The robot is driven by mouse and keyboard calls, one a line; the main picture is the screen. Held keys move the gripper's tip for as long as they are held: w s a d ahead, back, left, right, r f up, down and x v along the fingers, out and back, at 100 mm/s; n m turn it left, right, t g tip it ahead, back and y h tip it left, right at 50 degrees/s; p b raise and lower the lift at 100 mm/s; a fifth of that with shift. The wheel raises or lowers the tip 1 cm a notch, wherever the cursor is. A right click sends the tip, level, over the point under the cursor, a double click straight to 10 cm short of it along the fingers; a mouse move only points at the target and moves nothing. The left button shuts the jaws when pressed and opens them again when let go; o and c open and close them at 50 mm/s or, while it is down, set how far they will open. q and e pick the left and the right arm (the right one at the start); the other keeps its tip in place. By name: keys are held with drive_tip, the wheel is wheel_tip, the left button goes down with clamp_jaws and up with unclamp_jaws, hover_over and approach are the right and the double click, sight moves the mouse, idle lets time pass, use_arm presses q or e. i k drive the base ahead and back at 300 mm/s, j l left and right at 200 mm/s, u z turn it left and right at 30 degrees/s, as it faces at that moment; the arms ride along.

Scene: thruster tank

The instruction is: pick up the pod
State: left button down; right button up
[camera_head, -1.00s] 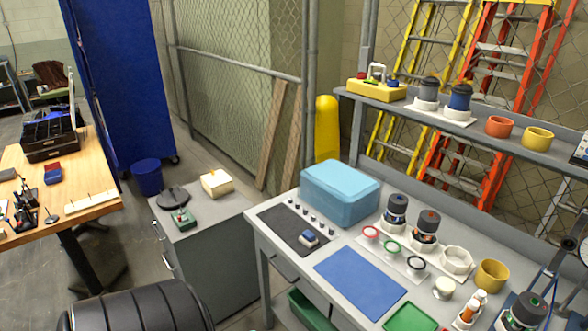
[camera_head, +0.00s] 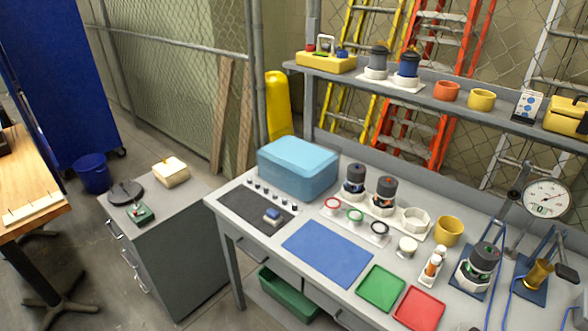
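Several dark-capped cylinders look like pods, and I cannot tell which one the task means. One with an orange-marked cap (camera_head: 384,191) and one beside it (camera_head: 355,178) stand upright in white holders on the bench. Another, with a green mark on its cap (camera_head: 484,259), stands on a blue plate at the right of the bench. A grey one (camera_head: 377,61) and a blue one (camera_head: 409,66) stand in white bases on the shelf. Neither of my grippers shows in this view.
The grey bench (camera_head: 247,239) also carries a blue box (camera_head: 298,168), a blue mat (camera_head: 327,252), green (camera_head: 381,288) and red (camera_head: 419,309) trays, a yellow cup (camera_head: 449,231) and a dial gauge (camera_head: 546,198). A shelf (camera_head: 440,98) runs above its back. A grey cabinet (camera_head: 165,245) stands at left.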

sight(469, 272)
drive_tip(key=z, duration=1.5)
drive_tip(key=k+j+z, duration=0.1)
drive_tip(key=j+z, duration=0.25)
drive_tip(key=k+j+z, duration=0.1)
drive_tip(key=j+z, duration=0.25)
drive_tip(key=k+j+z, duration=0.15)
drive_tip(key=j+z, duration=0.25)
